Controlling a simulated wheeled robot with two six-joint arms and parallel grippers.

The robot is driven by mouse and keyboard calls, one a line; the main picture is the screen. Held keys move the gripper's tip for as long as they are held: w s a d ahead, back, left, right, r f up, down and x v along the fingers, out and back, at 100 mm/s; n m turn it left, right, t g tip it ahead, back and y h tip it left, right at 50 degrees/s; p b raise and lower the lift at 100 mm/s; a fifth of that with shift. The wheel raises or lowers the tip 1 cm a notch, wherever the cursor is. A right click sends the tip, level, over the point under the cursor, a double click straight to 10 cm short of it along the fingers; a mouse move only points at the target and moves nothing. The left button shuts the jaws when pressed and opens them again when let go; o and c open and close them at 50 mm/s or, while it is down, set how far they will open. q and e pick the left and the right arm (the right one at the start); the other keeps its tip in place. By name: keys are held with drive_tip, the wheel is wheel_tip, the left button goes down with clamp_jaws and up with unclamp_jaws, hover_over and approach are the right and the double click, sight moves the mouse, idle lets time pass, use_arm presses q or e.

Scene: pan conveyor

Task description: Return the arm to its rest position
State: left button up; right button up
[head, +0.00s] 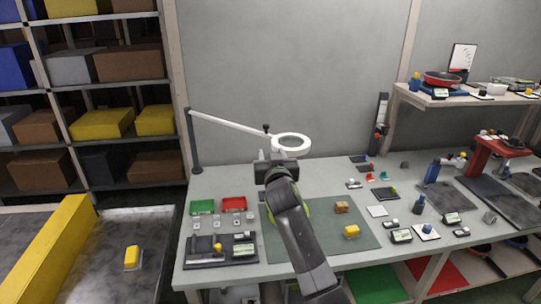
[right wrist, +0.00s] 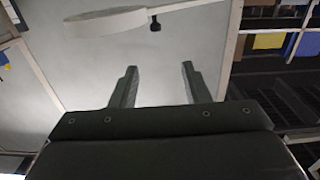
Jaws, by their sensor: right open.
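My right arm (head: 297,228) reaches up from the bottom of the head view over the workbench (head: 230,178). My right gripper (head: 276,158) is raised above the bench, in front of the round head of the white magnifier lamp (head: 291,143). In the right wrist view both fingers of my right gripper (right wrist: 156,88) stand apart with nothing between them. The lamp head (right wrist: 105,20) shows beyond the fingers there. My left gripper is in neither view.
Green (head: 203,206) and red (head: 233,204) trays sit left of my arm. A shelf (head: 470,98) with tools stands at the right. The air in front of the wall is mostly clear.

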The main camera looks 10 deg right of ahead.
drive_tip(key=s+d+f+g+h, duration=0.1)
drive_tip(key=s+d+f+g, duration=0.1)
drive_tip(key=s+d+f, duration=0.35)
drive_tip(key=s+d+f+m+g, duration=0.1)
drive_tip(key=s+d+f+g, duration=0.2)
drive_tip(key=s+f, duration=0.6)
drive_tip(key=s+d+f+g+h, duration=0.1)
drive_tip(key=s+d+f+g, duration=0.1)
drive_tip(key=s+d+f, duration=0.35)
drive_tip(key=s+f+n+g+y, duration=0.1)
drive_tip(key=s+f+g, duration=0.25)
drive_tip(key=s, duration=1.25)
drive_tip(key=s+f+g+y, duration=0.15)
drive_tip(key=s+g, duration=0.25)
drive_tip(key=s, duration=1.2)
wheel_tip(320, 180, down, 28)
drive_tip(key=d+g, duration=0.1)
drive_tip(key=d, duration=0.1)
use_arm(q)
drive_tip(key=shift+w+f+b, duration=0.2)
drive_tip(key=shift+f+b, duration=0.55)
drive_tip(key=shift+b, duration=0.05)
use_arm(e)
drive_tip(key=s+a+f+g, duration=0.1)
drive_tip(key=s+f, duration=1.4)
drive_tip(key=shift+a, duration=0.25)
